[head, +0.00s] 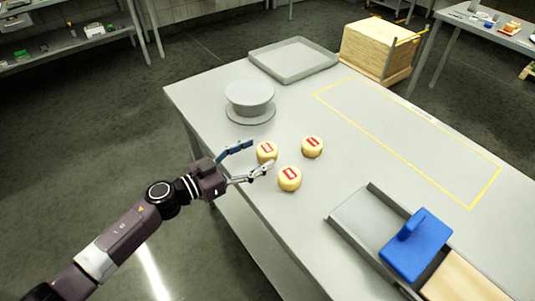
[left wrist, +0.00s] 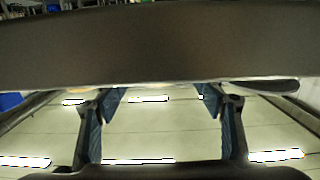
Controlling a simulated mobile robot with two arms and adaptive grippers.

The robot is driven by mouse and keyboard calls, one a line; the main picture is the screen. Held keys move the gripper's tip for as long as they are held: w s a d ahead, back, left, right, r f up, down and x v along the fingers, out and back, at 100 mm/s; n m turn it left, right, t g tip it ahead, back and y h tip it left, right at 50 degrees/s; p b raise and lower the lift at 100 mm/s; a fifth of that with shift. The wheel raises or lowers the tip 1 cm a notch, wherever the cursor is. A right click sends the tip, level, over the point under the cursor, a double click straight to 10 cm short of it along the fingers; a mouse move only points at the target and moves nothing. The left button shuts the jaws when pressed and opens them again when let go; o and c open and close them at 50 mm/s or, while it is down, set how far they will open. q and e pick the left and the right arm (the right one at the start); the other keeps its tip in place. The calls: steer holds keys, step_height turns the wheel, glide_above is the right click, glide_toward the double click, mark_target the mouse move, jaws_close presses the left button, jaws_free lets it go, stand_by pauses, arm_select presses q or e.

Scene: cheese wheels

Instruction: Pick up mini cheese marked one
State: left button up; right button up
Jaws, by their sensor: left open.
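Three small round yellow cheeses with red-marked labels stand close together near the table's left edge in the head view: a left one (head: 266,153), a back right one (head: 312,147) and a front one (head: 290,179). The marks are too small to read. My left gripper (head: 259,156) is open, reaching in from the left. Its fingertips are at the left cheese, one behind it and one in front; contact cannot be told. In the left wrist view the spread fingers (left wrist: 155,95) show with no cheese recognisable between them. My right gripper is out of view.
On the table (head: 215,95) are a grey round stand (head: 250,93), an empty tray (head: 292,60), a yellow-outlined clear area (head: 405,135), and a metal slicer-like board (head: 370,215) with a blue block (head: 415,247). A stack of wooden boards (head: 375,45) stands behind.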

mark_target(258, 155)
arm_select(q)
steer(key=b+x, duration=0.1)
steer(key=x, duration=0.2)
steer(key=shift+s+d+f, duration=0.1)
steer(key=shift+f, duration=0.05)
steer(key=shift+w+d, duration=0.3)
steer(key=shift+d, duration=0.1)
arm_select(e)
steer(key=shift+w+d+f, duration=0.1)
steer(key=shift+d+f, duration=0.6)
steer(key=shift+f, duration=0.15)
arm_select(q)
steer(key=c, duration=1.3)
step_height(258, 155, up, 10)
steer(key=p, duration=0.3)
steer(key=shift+p, duration=0.3)
steer(key=shift+c, duration=0.2)
steer(key=shift+a, duration=0.1)
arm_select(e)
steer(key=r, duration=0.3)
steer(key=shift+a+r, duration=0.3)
